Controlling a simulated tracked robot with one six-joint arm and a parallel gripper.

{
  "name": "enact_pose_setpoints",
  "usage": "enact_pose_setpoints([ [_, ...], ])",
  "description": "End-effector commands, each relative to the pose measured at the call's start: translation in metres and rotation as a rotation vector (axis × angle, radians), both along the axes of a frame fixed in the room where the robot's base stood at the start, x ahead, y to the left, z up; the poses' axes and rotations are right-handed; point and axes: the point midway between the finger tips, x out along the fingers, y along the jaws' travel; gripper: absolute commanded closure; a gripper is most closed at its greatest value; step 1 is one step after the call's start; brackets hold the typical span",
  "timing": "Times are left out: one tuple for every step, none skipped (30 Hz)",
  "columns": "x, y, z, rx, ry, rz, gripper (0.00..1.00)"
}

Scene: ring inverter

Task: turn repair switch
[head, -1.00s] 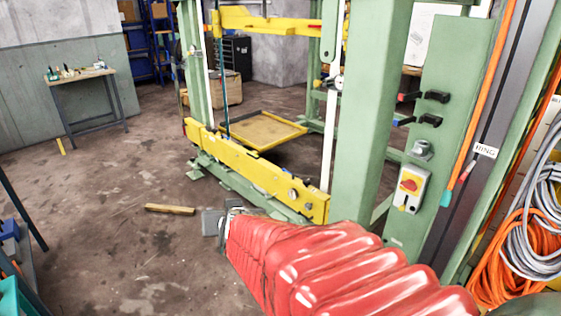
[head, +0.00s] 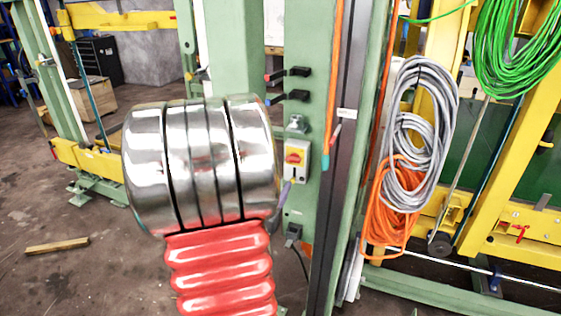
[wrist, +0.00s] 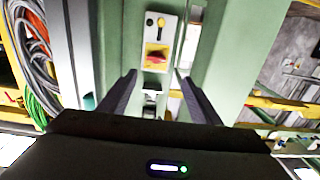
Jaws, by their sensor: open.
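The repair switch is a red rotary knob on a yellow plate in a pale box, mounted on the green panel. In the head view the switch (head: 294,157) is just right of my shiny metal wrist. In the wrist view, which looks upside down, the red knob (wrist: 156,58) lies ahead between my fingers. My gripper (wrist: 157,78) is open and empty, its two dark fingers spread on either side of the switch box. A gap seems to remain between fingertips and knob. In the head view most of the gripper is hidden behind the wrist.
Black handles (head: 296,95) stick out of the panel above the switch. An orange hose (head: 333,80) runs down to its right. Grey cable (head: 385,130) and orange cable (head: 383,205) coils hang further right. A wooden piece (head: 57,245) lies on the floor at left.

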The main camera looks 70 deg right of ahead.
Motion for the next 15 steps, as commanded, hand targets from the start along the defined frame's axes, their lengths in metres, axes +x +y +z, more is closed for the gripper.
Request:
enact_pose_setpoints([
  [-0.0052,-0.0012,-0.0001,-0.007,0.005,-0.014,0.42],
  [-0.0068,-0.0015,0.0000,-0.008,0.006,-0.019,0.42],
  [-0.0079,-0.0017,0.0003,-0.011,0.007,-0.022,0.42],
  [-0.0080,-0.0017,0.0005,-0.012,0.007,-0.023,0.42],
  [-0.0079,-0.0017,0.0006,-0.012,0.007,-0.023,0.42],
  [-0.0076,-0.0016,0.0006,-0.012,0.007,-0.022,0.42],
  [-0.0075,-0.0016,0.0007,-0.012,0.007,-0.022,0.42],
  [-0.0074,-0.0016,0.0007,-0.011,0.006,-0.022,0.42],
  [-0.0072,-0.0016,0.0007,-0.011,0.006,-0.021,0.42],
  [-0.0071,-0.0016,0.0006,-0.011,0.006,-0.021,0.42],
  [-0.0072,-0.0017,0.0006,-0.011,0.006,-0.021,0.42],
  [-0.0072,-0.0020,0.0006,-0.011,0.006,-0.020,0.42],
  [-0.0073,-0.0024,0.0006,-0.011,0.006,-0.020,0.42],
  [-0.0075,-0.0029,0.0005,-0.011,0.006,-0.019,0.42],
  [-0.0077,-0.0045,0.0005,-0.011,0.006,-0.019,0.42],
])
